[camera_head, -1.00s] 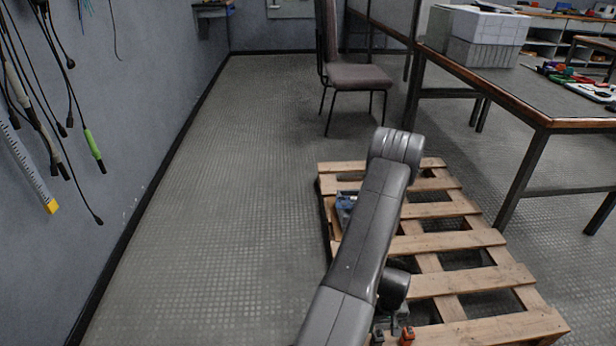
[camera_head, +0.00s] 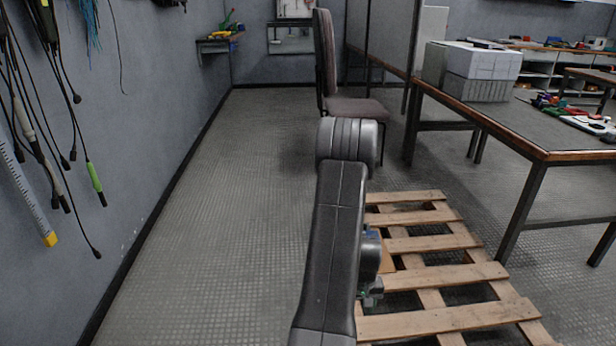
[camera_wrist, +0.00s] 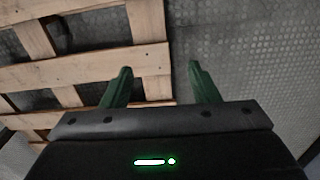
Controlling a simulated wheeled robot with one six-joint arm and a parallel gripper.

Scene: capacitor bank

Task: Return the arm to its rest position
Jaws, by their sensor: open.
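My gripper (camera_wrist: 158,84) shows in the wrist view with its two green fingers spread apart and nothing between them. It points down over the edge of a wooden pallet (camera_wrist: 90,68), with grey floor beyond that edge. In the head view my arm stands up in the middle of the picture, in front of the pallet (camera_head: 455,327). The gripper itself is mostly hidden behind the arm there.
A chair (camera_head: 350,108) stands behind the arm. A workbench (camera_head: 500,115) with a grey-white box (camera_head: 480,75) is at the right. Cables (camera_head: 40,130) hang on the left wall. The floor (camera_head: 230,210) left of the arm is clear.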

